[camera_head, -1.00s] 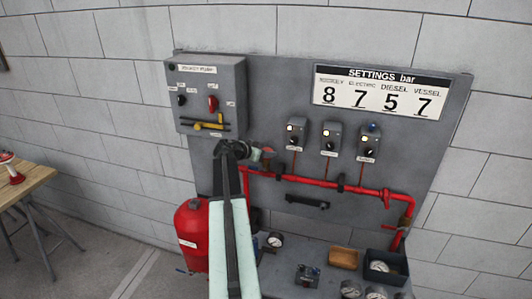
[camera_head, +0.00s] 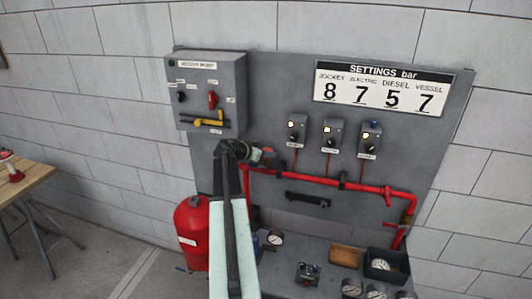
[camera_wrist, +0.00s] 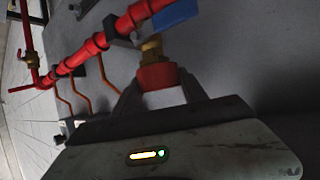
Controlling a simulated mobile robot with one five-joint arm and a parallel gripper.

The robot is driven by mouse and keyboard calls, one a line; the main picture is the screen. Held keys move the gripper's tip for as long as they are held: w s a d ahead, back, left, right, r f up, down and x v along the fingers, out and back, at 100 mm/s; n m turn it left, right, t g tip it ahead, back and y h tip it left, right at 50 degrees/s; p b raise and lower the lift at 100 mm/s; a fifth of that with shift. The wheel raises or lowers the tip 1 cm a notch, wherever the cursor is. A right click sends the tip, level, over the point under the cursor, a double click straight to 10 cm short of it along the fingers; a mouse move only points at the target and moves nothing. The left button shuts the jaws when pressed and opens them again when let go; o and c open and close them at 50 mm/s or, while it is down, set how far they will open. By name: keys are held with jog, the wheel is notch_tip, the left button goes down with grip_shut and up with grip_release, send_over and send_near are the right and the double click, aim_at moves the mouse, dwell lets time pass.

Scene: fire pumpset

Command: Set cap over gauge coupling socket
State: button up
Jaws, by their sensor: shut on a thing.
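My gripper (camera_wrist: 160,92) is shut on the red cap (camera_wrist: 157,77), which shows between the fingers in the wrist view, with a pale part below it. Just beyond the cap is a brass coupling socket (camera_wrist: 151,48) beside a blue valve handle (camera_wrist: 175,14). The cap and brass line up and overlap in this view; I cannot tell whether the cap is seated over the socket. In the head view my gripper (camera_head: 262,155) is at the left end of the red pipe, below the jockey pump box, and my arm hides the coupling.
The red pipe (camera_head: 320,182) runs along the grey panel under several small switch boxes. A grey control box (camera_head: 212,95) with a yellow lever is just above my gripper. A red vessel (camera_head: 191,235) stands left of my arm. Gauges and a dark tray (camera_head: 372,275) are on the bench below.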

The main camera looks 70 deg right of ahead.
jog(key=shift+f, duration=0.3)
jog(key=o, duration=1.6)
jog(key=shift+c, duration=0.2)
jog(key=p+v, duration=0.3)
jog(key=v, duration=0.5)
